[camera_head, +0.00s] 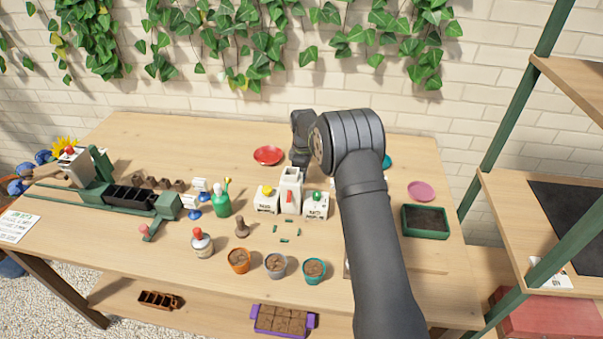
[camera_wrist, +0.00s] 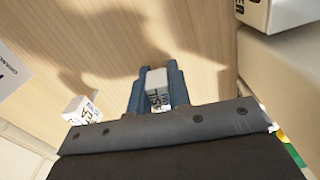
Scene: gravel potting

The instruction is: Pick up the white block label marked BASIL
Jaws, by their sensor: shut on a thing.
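In the wrist view my gripper (camera_wrist: 157,82) is shut on a white block label (camera_wrist: 156,80) held between its two blue fingers. The dark lettering on the block is partly hidden; the letters that show fit the end of BASIL. The wood tabletop lies beyond it. A second white block (camera_wrist: 84,108) with dark lettering sits to the left, apart from the fingers. In the head view my arm covers much of the table's back right, and the held block cannot be made out there.
A white box (camera_wrist: 266,14) is close on the right in the wrist view. In the head view, white containers (camera_head: 290,190) stand mid-table, a red saucer (camera_head: 268,155) lies behind them, and pots (camera_head: 276,265) stand in front. A green tray (camera_head: 425,221) is at the right.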

